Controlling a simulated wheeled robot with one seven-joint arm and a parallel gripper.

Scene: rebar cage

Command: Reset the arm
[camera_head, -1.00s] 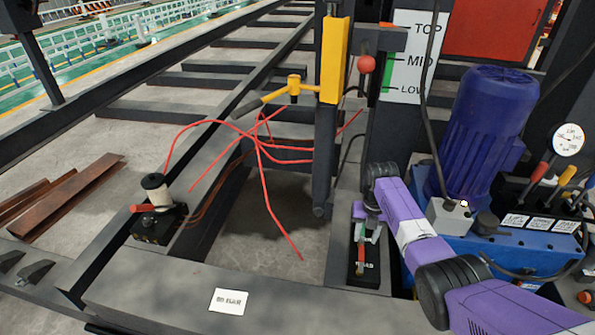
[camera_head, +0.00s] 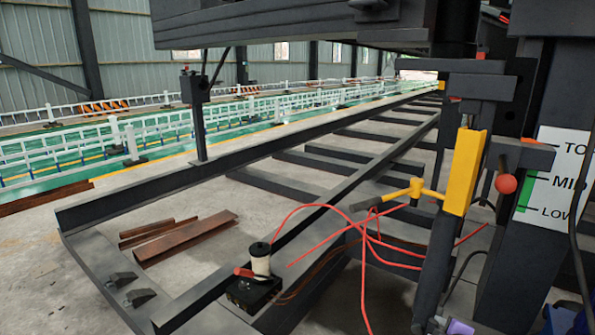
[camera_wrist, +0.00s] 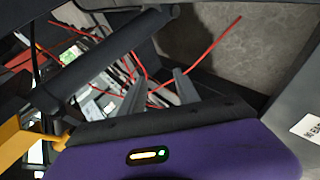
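My gripper (camera_wrist: 160,90) shows in the wrist view as two grey fingers standing apart with nothing between them. My purple wrist housing with a small lit indicator fills the bottom of that view. Red wires (camera_wrist: 200,55) run behind the fingers. In the head view only a small purple bit of my arm shows at the bottom edge, right of the middle. The gripper itself is outside that view.
A yellow lever (camera_head: 466,172) on a dark post stands at right, with a red ball knob (camera_head: 506,184). A spool on a black box (camera_head: 254,290) sits on the frame's front beam. Red wires (camera_head: 365,262) loop beside it. Rusty steel bars (camera_head: 185,238) lie on open floor.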

